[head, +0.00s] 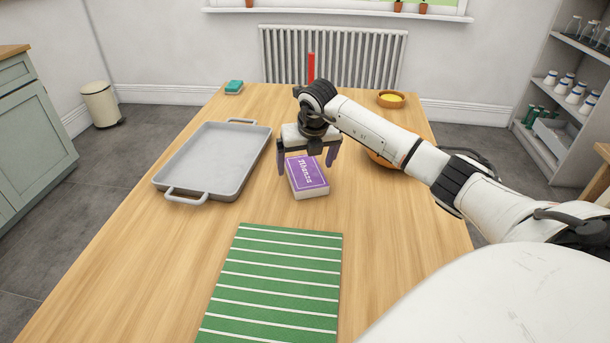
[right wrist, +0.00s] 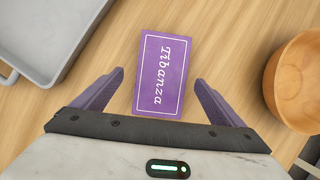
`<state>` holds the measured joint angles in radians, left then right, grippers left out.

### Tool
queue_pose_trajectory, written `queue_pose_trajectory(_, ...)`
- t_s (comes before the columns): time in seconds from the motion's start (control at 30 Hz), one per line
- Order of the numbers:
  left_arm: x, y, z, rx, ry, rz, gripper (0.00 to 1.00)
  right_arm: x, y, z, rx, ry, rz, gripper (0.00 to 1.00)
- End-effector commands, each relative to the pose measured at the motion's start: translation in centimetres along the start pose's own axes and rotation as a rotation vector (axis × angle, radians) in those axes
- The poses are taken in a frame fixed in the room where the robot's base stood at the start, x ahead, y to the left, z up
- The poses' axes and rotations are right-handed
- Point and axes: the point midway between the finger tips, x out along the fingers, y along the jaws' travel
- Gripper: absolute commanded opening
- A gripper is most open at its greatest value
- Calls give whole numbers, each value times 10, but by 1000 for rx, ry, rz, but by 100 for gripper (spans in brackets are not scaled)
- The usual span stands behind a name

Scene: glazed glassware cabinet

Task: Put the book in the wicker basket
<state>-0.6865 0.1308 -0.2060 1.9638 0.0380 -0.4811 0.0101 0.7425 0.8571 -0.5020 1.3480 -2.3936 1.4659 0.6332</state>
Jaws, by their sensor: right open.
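The purple book (head: 311,175) with white lettering lies flat on the wooden table, near its middle. It also shows in the right wrist view (right wrist: 163,75), between and ahead of the fingers. My right gripper (head: 307,165) is open and points down over the book, with one finger to either side. The book looks free of both fingers; the exact height of the fingertips above the table is hard to tell. No wicker basket shows in either view. My left gripper is not in view.
A grey tray (head: 188,186) lies left of the book. A green striped mat (head: 270,283) lies in front. A wooden bowl (right wrist: 298,85) stands right of the book, partly behind my arm in the head view. A yellow-filled bowl (head: 391,100), green sponge (head: 234,86) and red object (head: 311,68) are farther back.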

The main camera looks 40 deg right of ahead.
Motion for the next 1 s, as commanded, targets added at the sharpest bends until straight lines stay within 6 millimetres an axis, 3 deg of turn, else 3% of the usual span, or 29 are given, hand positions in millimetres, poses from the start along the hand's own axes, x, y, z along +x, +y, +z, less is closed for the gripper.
queue_pose_trajectory(0.23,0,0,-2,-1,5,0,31,34,-3,-1,1,3,2,92)
queue_pose_trajectory(0.53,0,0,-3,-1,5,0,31,38,-3,0,0,0,1,90)
queue_pose_trajectory(0.87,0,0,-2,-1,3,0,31,37,-3,0,0,-1,2,36)
queue_pose_trajectory(1.0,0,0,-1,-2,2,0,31,37,-3,0,0,-1,2,36)
